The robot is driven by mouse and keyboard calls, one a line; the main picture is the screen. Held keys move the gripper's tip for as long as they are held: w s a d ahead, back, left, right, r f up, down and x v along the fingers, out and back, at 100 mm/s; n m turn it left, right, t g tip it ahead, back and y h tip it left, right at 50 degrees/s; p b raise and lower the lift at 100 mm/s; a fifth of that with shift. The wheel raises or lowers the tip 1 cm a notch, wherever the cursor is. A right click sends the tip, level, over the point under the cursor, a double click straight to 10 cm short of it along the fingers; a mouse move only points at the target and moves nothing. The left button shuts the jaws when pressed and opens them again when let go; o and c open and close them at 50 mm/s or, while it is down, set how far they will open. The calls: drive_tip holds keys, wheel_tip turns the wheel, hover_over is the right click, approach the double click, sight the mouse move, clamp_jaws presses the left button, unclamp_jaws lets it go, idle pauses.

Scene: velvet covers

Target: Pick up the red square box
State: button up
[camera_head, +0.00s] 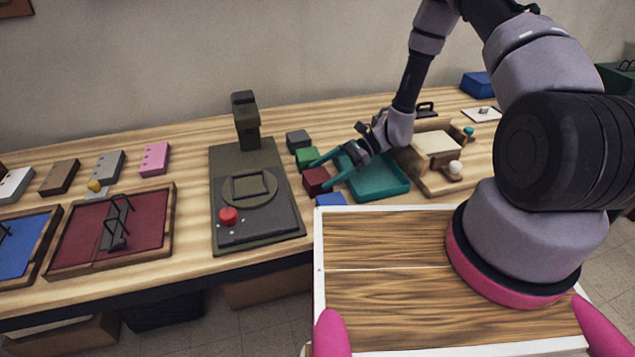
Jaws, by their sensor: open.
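The red square box (316,181) is a small dark-red cube on the wooden table, in the middle of the camera_head view. It sits in a column of small cubes, between a green one (307,157) and a blue one (331,199). My gripper (326,174) is open, with two teal fingers pointing left. The fingers appear to lie on either side of the red box, one toward its far side and one toward its near side. I cannot tell whether they touch it.
A grey cube (298,141) stands behind the green one. A dark green machine with a red knob (228,216) is on the left. A teal tray (391,193) lies under my wrist at right. A wooden tray (433,185) is further right. Red-lined tray (78,250) is far left.

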drive_tip(key=x, duration=0.2)
drive_tip(key=shift+a+f, duration=0.1)
drive_tip(key=shift+a, duration=0.15)
drive_tip(key=c, duration=1.2)
drive_tip(key=shift+c, duration=0.2)
